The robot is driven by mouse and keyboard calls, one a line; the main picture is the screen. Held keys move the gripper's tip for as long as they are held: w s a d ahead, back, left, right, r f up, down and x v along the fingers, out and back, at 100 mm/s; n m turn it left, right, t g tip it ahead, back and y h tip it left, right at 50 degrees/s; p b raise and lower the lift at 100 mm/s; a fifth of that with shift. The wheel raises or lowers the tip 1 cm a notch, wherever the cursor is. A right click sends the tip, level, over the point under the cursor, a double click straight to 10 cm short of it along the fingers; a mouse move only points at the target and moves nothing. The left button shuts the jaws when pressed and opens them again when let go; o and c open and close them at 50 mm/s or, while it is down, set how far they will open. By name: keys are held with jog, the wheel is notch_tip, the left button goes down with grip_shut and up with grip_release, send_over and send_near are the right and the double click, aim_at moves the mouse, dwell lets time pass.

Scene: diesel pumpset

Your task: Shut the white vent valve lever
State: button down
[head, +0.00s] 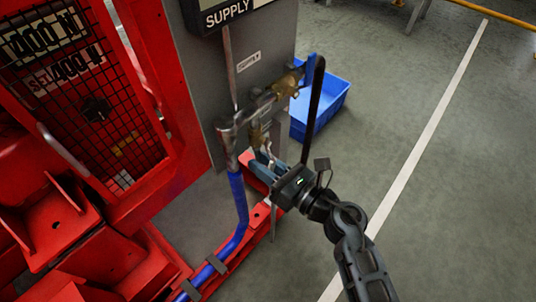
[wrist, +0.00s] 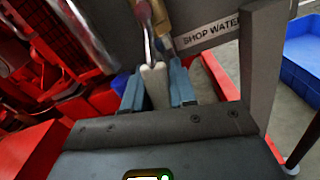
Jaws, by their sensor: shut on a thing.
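The white vent valve lever (wrist: 155,86) sits between the two blue fingers of my gripper (wrist: 156,92) in the wrist view, and the fingers are shut on it. Its upper end meets a metal and brass fitting (wrist: 158,18). In the head view my gripper (head: 259,168) is below the pipework, and a small pale part of the lever (head: 264,154) shows above the fingers. The fingers hide most of the lever there.
A brass valve (head: 286,84) and black hose (head: 316,110) are above my gripper. A blue hose (head: 240,205) runs down to the left. The red pumpset frame (head: 60,190) fills the left. A blue crate (head: 325,112) stands behind. The floor at right is clear.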

jog(key=shift+s+a+r+m+p, duration=0.15)
jog(key=shift+s+a+m+p, duration=0.15)
jog(key=shift+m, duration=0.25)
jog(key=shift+s+a+r+m+p, duration=0.15)
jog(key=shift+m+p, duration=0.2)
jog(key=shift+m, duration=0.2)
jog(key=shift+d, duration=0.1)
jog(key=c, duration=1.1)
grip_release()
jog(key=shift+f, duration=0.1)
jog(key=shift+o, duration=0.5)
